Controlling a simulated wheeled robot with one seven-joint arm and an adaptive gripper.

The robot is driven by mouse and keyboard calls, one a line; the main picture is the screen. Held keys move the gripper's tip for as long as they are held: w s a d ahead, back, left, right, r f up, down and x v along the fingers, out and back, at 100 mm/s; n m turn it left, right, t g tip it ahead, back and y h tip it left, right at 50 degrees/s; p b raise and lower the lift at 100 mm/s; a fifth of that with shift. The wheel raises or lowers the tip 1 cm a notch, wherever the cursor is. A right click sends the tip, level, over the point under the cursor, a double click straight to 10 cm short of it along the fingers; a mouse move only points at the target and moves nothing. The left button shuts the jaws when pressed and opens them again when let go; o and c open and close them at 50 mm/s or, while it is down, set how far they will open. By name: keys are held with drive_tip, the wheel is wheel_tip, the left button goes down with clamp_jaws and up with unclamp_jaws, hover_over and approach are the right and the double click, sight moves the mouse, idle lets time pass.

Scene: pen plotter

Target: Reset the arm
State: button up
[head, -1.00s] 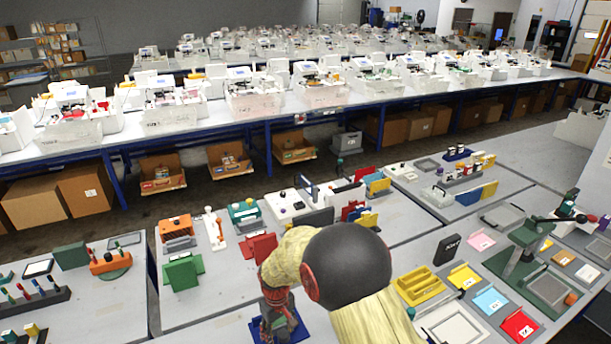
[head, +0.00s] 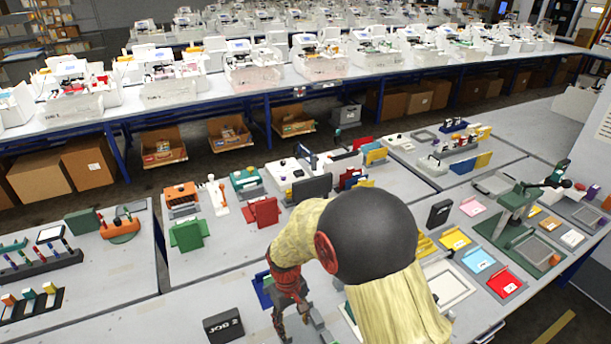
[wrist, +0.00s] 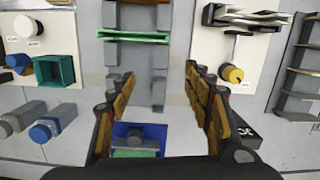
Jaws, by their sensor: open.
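My gripper (head: 290,318) is red and dark in the head view and hangs low over the front of the middle table. Its fingertips partly cover a blue item (head: 262,290) there. In the wrist view the two rows of brown and black fingers (wrist: 157,85) stand wide apart, open, with nothing held between them. Beyond the fingers is a grey rack (wrist: 135,60) with a green plate (wrist: 137,36) across it. A blue box (wrist: 138,133) with a green part lies below, between the finger bases. My arm's black elbow and yellowish links hide part of the table.
A black box marked JOB (head: 222,325) stands left of my gripper. A green stand (head: 183,233) and a red stand (head: 262,212) are behind it. Yellow, blue and red trays (head: 505,282) lie to the right. Bare tabletop (head: 185,290) shows at the front left.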

drive_tip(key=s+d+r+m+t+b, duration=0.6)
drive_tip(key=s+d+r+b, duration=0.6)
drive_tip(key=s+d+r, duration=0.6)
drive_tip(key=d+r+t, duration=0.1)
drive_tip(key=d+r, duration=0.1)
drive_tip(key=d, duration=0.2)
drive_tip(key=shift+s+d+y, duration=0.25)
drive_tip(key=shift+s+y, duration=0.1)
drive_tip(key=shift+y, duration=0.05)
